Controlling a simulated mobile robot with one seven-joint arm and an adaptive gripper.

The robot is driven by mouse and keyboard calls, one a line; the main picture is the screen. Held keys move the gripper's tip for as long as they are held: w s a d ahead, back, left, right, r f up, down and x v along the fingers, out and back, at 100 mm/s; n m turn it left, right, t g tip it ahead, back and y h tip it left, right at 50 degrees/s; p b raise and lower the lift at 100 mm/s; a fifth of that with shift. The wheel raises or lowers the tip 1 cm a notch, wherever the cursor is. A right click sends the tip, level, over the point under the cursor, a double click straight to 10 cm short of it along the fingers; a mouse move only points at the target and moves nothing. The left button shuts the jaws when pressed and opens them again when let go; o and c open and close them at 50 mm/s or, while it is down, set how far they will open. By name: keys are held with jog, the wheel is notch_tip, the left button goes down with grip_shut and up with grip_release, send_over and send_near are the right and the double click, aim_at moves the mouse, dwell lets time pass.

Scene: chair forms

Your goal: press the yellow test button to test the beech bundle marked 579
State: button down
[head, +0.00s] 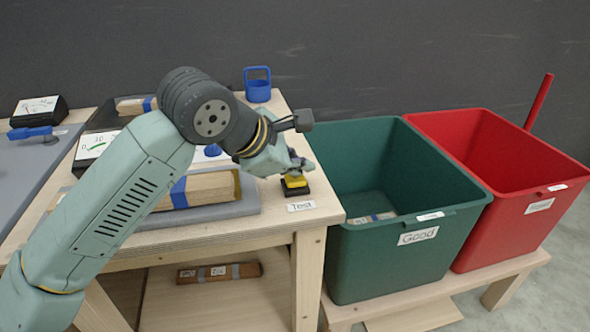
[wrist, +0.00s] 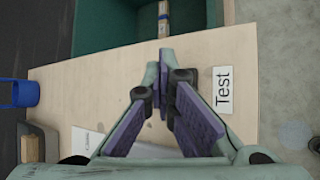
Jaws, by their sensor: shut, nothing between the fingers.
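The yellow test button (head: 294,182) sits on a black base at the table's right edge, behind the "Test" label (head: 302,206). My gripper (head: 296,167) is shut and empty, its fingertips right over the button; I cannot tell whether they touch it. In the wrist view my closed fingers (wrist: 164,70) hide the button, and the label (wrist: 222,90) shows beside them. A pale wood bundle with a blue band (head: 205,189) lies on the grey pad (head: 240,207), partly behind my arm. I cannot read any number on it.
A green "Good" bin (head: 400,273) with a banded bundle (head: 371,219) inside and a red bin (head: 515,232) stand at the right. A blue holder (head: 257,85) is at the table's back. A darker bundle (head: 220,273) lies on the lower shelf. A meter (head: 92,147) stands left.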

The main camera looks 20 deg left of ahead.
aim_at(298, 179)
jog(key=shift+r, duration=0.1)
jog(key=shift+r+p, duration=0.65)
jog(key=shift+r, duration=0.6)
jog(key=shift+r+p, duration=1.15)
jog(key=shift+r, duration=1.35)
